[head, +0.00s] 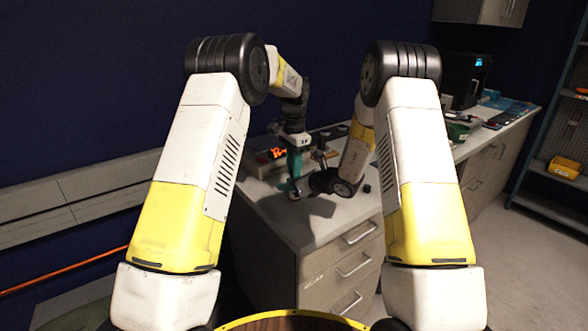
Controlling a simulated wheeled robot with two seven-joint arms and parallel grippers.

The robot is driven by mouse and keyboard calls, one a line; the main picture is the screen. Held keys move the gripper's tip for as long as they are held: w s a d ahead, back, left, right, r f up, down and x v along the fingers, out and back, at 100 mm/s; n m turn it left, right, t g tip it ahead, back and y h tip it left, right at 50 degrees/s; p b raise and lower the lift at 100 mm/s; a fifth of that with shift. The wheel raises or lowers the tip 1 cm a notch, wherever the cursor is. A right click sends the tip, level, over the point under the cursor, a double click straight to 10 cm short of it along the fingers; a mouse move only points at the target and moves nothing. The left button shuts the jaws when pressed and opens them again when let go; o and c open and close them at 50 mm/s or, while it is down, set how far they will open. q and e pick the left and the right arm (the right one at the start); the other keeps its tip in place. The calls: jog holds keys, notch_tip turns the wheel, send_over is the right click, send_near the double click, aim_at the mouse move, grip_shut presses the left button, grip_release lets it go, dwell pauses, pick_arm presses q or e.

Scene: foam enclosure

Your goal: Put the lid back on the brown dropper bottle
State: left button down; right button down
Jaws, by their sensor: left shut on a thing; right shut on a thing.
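My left gripper (294,191) points down over the near part of the grey counter (300,228), below a teal part. My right gripper (316,180) comes in low from the right, close beside it. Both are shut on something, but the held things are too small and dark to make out. I cannot pick out the brown dropper bottle or its lid for certain. I cannot tell whether the two grippers or their held things touch.
An orange object (278,153) lies behind the grippers. A small black object (367,188) stands on the counter to the right. A black machine (463,80) and a green container (458,131) are farther right. The counter's front left is clear.

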pick_arm(q)
jog(key=shift+f, duration=0.55)
